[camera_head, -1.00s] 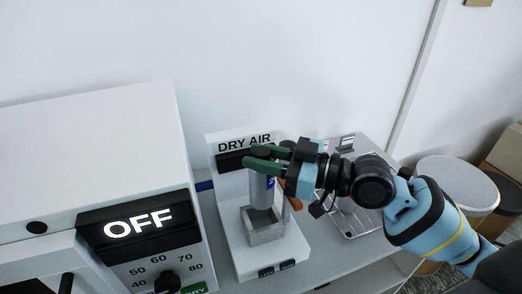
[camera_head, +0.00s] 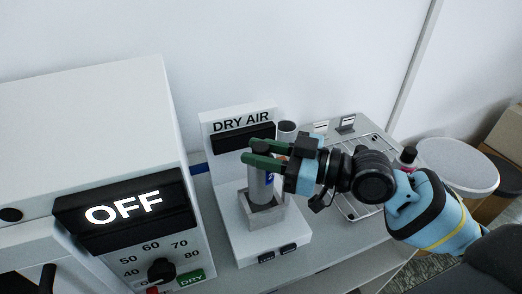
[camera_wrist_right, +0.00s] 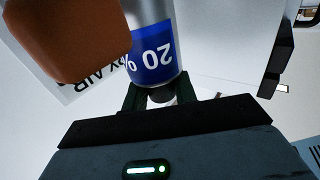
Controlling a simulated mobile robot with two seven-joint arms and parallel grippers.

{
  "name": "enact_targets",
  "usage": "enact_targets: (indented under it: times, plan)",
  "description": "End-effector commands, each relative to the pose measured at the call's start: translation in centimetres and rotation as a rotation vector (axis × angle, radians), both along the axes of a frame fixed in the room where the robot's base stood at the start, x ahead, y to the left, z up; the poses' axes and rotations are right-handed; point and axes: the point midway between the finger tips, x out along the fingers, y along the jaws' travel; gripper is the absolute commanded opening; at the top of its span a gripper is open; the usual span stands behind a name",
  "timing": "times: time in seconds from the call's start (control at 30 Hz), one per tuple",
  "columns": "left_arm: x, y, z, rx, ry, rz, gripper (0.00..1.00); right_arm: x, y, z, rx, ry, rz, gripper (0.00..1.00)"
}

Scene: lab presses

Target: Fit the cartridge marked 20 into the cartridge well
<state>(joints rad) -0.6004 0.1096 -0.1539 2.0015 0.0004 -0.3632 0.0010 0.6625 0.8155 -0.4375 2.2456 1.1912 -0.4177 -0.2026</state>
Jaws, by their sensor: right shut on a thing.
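The cartridge (camera_head: 261,187) is a grey cylinder with a blue label, and the label reads 20 in the right wrist view (camera_wrist_right: 152,55). My right gripper (camera_head: 262,160) is shut on its top end with green fingers, and the cartridge hangs roughly upright. The cartridge well (camera_head: 265,216) is a square grey metal socket on the white dry air station. The cartridge's lower end is at the well's opening. I cannot tell how deep it sits, as the near wall hides its bottom. My left gripper is not in view.
The white oven (camera_head: 90,130) with an OFF display stands left of the station. A wire rack (camera_head: 350,205) lies on the bench to the right. A grey cylinder (camera_head: 287,132) stands behind my gripper. An orange-brown thing (camera_wrist_right: 68,35) blocks part of the wrist view.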

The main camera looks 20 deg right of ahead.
Motion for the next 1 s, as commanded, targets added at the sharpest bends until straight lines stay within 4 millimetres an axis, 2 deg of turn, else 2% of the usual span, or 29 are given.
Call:
enact_targets:
  times: [1.0]
  plan:
    - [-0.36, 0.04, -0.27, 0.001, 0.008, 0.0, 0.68, -0.01, 0.0, 0.03, 0.001, -0.001, 0.0, 0.0]
